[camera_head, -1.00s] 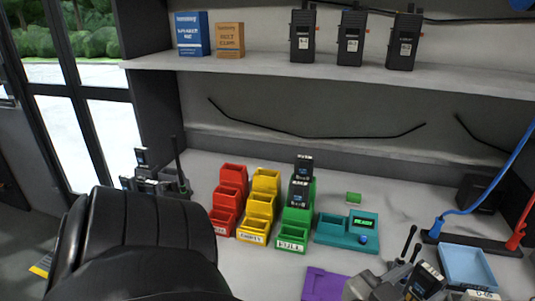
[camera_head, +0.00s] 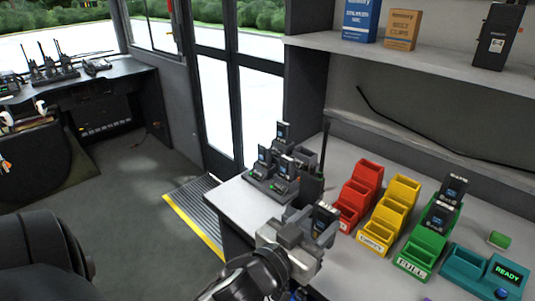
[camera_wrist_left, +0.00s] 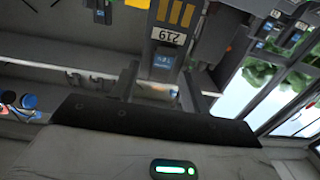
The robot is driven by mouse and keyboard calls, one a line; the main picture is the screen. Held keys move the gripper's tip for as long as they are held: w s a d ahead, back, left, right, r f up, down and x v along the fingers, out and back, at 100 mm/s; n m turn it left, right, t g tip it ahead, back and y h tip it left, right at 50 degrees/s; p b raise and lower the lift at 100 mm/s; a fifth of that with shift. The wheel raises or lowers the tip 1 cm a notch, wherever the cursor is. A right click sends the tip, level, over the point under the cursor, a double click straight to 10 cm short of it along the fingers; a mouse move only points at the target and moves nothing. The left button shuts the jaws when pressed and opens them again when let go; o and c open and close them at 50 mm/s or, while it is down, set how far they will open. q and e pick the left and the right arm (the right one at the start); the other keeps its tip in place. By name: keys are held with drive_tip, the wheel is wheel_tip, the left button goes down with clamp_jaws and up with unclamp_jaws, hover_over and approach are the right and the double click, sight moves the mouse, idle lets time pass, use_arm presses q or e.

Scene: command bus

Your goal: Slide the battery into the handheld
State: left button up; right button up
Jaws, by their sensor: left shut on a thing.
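My left gripper (camera_head: 312,229) is shut on a dark battery (camera_head: 325,214) with a blue-lit label, above the left end of the counter. A dark handheld with a tall antenna (camera_head: 313,183) stands just behind the gripper, beside a charger rack (camera_head: 264,186) holding several dark units. The battery is apart from the rack; the gripper partly hides the handheld's foot. My right gripper is out of view.
Red (camera_head: 361,183), yellow (camera_head: 394,205) and green (camera_head: 420,250) stepped bins stand right of the gripper; the green one holds two batteries. A teal tester (camera_head: 478,268) reads READY. A chair (camera_head: 40,255) stands at lower left. A shelf (camera_head: 420,60) runs above the counter.

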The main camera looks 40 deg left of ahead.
use_arm(q)
wheel_tip(320, 180, up, 6)
drive_tip(key=p, duration=0.2)
hover_over(308, 188)
drive_tip(key=s, duration=0.5)
drive_tip(key=shift+w+a+f+b, duration=0.1)
drive_tip(key=shift+w+f+b, duration=0.05)
drive_tip(key=shift+f+b, duration=0.95)
drive_tip(key=shift+w+f+b, duration=0.15)
drive_tip(key=shift+f+b, duration=0.65)
drive_tip(key=shift+b, duration=0.5)
drive_tip(key=shift+f+b, duration=0.55)
drive_tip(key=shift+b, duration=0.1)
drive_tip(key=shift+f+b, duration=1.35)
drive_tip(key=shift+f, duration=0.55)
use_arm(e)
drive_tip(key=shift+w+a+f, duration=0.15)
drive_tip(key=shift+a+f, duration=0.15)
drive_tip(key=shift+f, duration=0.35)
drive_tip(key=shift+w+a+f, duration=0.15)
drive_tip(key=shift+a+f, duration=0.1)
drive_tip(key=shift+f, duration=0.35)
use_arm(q)
drive_tip(key=shift+f, duration=0.3)
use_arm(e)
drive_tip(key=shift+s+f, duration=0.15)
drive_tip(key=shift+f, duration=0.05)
use_arm(q)
drive_tip(key=o, duration=1.1)
